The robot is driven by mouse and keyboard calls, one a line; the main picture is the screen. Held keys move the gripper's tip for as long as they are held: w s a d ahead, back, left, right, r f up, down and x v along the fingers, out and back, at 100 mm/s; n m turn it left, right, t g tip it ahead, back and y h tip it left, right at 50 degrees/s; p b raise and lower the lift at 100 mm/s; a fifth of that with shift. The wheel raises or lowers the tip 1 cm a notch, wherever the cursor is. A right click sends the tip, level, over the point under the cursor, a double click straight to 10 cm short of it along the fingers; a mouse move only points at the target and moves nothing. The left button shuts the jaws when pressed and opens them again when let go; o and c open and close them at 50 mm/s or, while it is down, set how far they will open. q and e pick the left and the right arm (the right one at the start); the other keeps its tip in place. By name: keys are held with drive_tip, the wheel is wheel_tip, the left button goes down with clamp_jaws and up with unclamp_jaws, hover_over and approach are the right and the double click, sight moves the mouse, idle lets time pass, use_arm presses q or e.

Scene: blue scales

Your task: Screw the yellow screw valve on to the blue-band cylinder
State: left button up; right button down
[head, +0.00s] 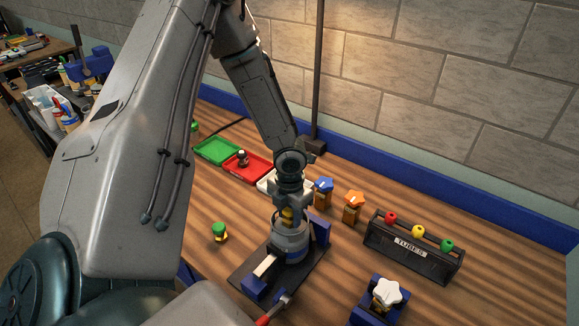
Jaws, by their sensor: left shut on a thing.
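My left gripper (288,207) points down over the vise and is shut on the yellow screw valve (288,217), of which only a small yellow part shows between the fingers. Right below it, a grey, metallic cylinder (290,240) stands upright in the vise; its band colour is hard to make out. The valve is at the cylinder's top, but I cannot tell whether its thread is engaged. The vise (252,288) has blue jaws, a dark base plate and a red-ended handle. My right gripper is not in view.
A green-topped piece (219,231) stands left of the vise. Blue (323,188) and orange (354,203) star knobs stand behind right. A black tube rack (412,252) and a white star knob (387,293) are at right. Green (215,150), red (254,174) and white trays lie behind.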

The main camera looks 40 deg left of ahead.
use_arm(q)
drive_tip(key=o, duration=1.1)
drive_tip(key=shift+o, duration=0.2)
drive_tip(key=shift+w+r, duration=0.1)
wheel_tip(320, 180, up, 11)
drive_tip(key=shift+f+b, duration=0.2)
drive_tip(key=shift+b, duration=0.65)
drive_tip(key=shift+f, duration=0.1)
